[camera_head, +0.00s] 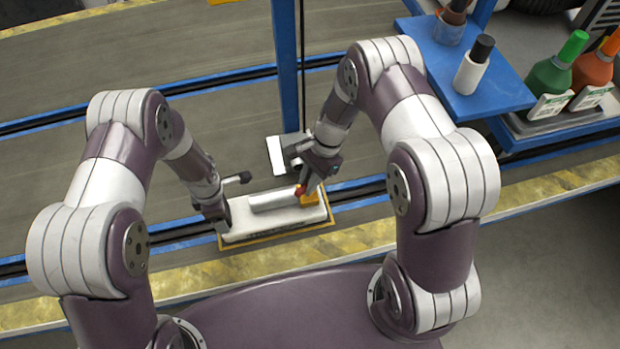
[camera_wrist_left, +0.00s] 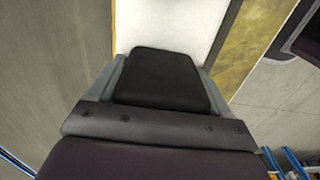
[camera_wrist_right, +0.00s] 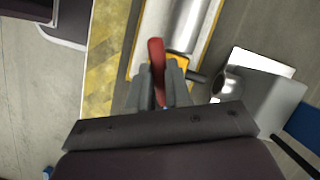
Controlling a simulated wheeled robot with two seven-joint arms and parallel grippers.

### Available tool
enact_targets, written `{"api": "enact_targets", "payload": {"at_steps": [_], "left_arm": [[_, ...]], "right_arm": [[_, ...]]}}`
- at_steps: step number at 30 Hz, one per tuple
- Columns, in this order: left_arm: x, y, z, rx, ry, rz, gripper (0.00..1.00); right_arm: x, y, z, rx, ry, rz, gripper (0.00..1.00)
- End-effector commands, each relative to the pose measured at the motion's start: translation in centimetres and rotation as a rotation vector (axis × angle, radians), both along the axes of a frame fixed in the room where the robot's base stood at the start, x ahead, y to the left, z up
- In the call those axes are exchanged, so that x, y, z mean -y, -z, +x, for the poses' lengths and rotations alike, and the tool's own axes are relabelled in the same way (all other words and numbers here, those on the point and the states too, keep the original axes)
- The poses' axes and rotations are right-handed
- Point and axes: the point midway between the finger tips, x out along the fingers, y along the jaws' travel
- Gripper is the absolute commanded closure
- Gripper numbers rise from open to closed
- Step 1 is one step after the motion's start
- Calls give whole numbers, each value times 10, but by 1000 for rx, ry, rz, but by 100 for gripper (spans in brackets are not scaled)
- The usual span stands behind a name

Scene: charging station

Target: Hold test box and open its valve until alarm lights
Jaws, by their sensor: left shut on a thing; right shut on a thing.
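The test box (camera_head: 275,227) is a white, flat box with a yellow edge and a silver cylinder (camera_head: 276,201) on top. It lies across the blue rail of the conveyor. My left gripper (camera_head: 222,222) is shut on the box's left end; the white top also shows in the left wrist view (camera_wrist_left: 170,25). The valve has a red handle (camera_wrist_right: 156,65) beside a yellow block (camera_head: 309,199) at the box's right end. My right gripper (camera_wrist_right: 160,88) is shut on the red handle. Its fingers hide the handle's lower part. No lit alarm can be made out.
A blue post (camera_head: 286,70) stands behind the box, with a grey-white plate (camera_head: 276,155) near its foot. A blue shelf (camera_head: 500,92) at the upper right holds bottles. A yellow striped edge (camera_head: 370,236) runs in front.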

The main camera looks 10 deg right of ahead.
Motion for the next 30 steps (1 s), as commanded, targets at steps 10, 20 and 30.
{"api": "enact_targets", "payload": {"at_steps": [10,20,30], "left_arm": [[0,0,0,0,0,0,64],[0,0,0,0,1,0,64],[0,0,0,0,1,0,64]], "right_arm": [[-2,0,2,0,-330,0,100],[-3,0,3,0,-629,-1,100],[-4,0,3,0,-846,0,100]]}}
